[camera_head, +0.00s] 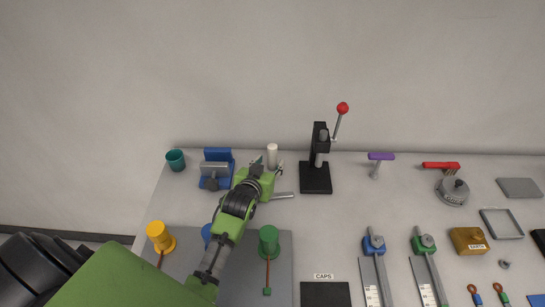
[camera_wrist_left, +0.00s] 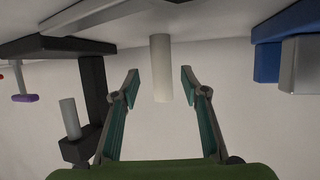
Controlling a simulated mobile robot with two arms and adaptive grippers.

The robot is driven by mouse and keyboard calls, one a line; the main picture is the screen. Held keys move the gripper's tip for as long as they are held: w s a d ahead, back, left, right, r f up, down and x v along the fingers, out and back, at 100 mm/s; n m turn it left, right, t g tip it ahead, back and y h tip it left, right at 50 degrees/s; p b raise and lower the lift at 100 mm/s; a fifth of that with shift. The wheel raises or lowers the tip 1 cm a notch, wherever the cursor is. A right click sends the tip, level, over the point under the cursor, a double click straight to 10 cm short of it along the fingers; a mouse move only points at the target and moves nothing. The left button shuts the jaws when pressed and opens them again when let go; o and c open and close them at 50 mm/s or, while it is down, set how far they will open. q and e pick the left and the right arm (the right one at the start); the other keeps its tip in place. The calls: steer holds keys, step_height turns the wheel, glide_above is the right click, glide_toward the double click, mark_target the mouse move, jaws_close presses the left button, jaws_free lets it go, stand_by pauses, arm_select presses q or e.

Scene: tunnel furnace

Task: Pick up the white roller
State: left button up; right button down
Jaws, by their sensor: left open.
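The white roller (camera_head: 272,150) stands upright near the back edge of the table. My left gripper (camera_head: 269,163) is just in front of it, open and empty. In the left wrist view, which looks upside down, the white roller (camera_wrist_left: 161,68) appears between the two spread fingertips of the left gripper (camera_wrist_left: 160,76), with a visible gap on each side. I cannot tell how far the roller reaches in between the fingers. The roller's lower part is hidden by the gripper in the head view. My right gripper is not in view.
A blue fixture (camera_head: 217,170) stands left of the roller, and a black press (camera_head: 316,178) with a red-knobbed lever stands right. A teal cup (camera_head: 175,160) is at the back left. Green (camera_head: 268,241) and yellow (camera_head: 158,236) spools stand in front. The back wall is close behind.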

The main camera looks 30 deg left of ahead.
mark_target(271, 158)
arm_select(q)
steer(key=shift+w+a, duration=0.15)
steer(key=shift+w, duration=0.2)
steer(key=shift+p+x, duration=0.65)
steer(key=shift+x, duration=1.45)
steer(key=shift+a+r, duration=0.1)
jaws_close()
